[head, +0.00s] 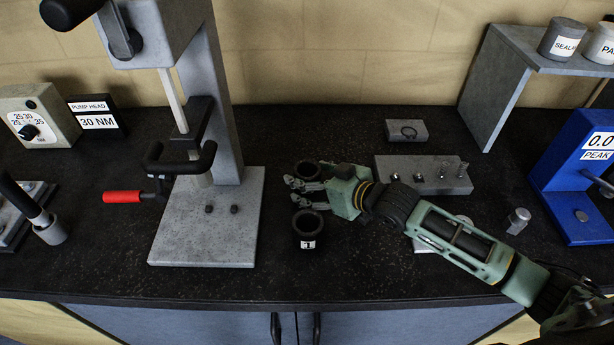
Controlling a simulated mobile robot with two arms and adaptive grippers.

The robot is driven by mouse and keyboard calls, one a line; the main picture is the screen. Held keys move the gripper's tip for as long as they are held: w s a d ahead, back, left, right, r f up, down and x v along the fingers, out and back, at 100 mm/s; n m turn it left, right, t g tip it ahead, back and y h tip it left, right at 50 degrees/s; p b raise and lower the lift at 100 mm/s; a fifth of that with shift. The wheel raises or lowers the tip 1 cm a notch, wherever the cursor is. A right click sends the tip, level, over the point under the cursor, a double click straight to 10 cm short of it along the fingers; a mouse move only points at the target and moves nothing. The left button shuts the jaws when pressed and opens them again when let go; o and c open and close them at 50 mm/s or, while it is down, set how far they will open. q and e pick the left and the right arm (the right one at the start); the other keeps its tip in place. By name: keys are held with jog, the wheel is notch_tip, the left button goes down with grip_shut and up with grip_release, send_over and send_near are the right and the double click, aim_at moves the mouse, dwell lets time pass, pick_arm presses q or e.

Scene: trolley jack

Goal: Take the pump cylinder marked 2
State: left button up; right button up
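My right gripper (294,190) reaches in from the right, low over the bench. Its fingers look spread, with a gap between them, and I see nothing held in it. A black hollow cylinder (308,243) with a white label that seems to read 1 stands just in front of the fingers, nearer the bench's front edge. A second dark round-mouthed cylinder (307,169) shows just behind the fingers, partly covered by them. Its label is hidden, so I cannot read its mark. My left gripper is not in view.
A grey press stand (205,236) with a red-handled lever (122,197) is at left. Behind the arm are a block with small fittings (423,187) and a block with a ring (406,131). A blue gauge stand (567,190) is at right. The bench front left of centre is clear.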

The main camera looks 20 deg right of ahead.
jog(key=shift+s+d, duration=0.1)
jog(key=shift+c, duration=0.8)
grip_shut()
jog(key=shift+r, duration=0.15)
